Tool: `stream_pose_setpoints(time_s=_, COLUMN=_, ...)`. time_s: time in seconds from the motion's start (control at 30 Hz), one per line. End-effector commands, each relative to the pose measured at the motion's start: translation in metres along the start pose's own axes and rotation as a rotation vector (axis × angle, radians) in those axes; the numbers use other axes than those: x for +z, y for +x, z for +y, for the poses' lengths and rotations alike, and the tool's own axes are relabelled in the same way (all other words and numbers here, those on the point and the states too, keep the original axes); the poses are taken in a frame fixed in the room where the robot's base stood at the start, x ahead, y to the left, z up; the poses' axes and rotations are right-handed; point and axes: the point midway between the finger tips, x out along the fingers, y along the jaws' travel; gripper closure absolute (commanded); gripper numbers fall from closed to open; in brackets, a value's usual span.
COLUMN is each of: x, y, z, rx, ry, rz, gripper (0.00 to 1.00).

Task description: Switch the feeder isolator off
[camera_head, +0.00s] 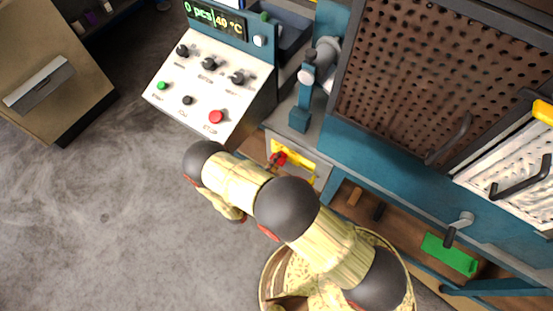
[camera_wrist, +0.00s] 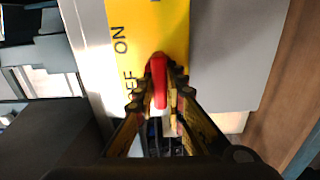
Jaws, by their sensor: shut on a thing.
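The feeder isolator is a red handle (camera_wrist: 158,82) on a yellow plate (camera_wrist: 150,22) marked ON and OFF in the wrist view. My gripper (camera_wrist: 160,92) is shut on the red handle, one finger on each side of it. The fingers partly cover the OFF mark. I cannot tell for certain which mark the handle points to. In the head view the red handle (camera_head: 277,160) and yellow plate (camera_head: 302,161) show on the machine's front, just beyond my arm.
A sloped control panel (camera_head: 217,67) with knobs and a red stop button (camera_head: 216,117) stands left of the isolator. A perforated guard door (camera_head: 435,75) is to the right. A green block (camera_head: 449,254) lies on a lower shelf. Grey floor (camera_head: 90,220) is clear at left.

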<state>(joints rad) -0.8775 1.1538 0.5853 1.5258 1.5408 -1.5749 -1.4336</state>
Motion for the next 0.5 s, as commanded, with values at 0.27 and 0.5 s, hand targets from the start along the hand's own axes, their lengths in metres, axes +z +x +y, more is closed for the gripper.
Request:
stream_pose_setpoints(time_s=0.27, x=-0.0010, y=-0.0004, z=-0.0011, rx=-0.002, ry=-0.029, rz=0.003, gripper=1.00)
stream_pose_setpoints(time_s=0.5, x=-0.0011, y=-0.0004, z=-0.0012, rx=-0.002, ry=-0.030, rz=0.003, gripper=1.00)
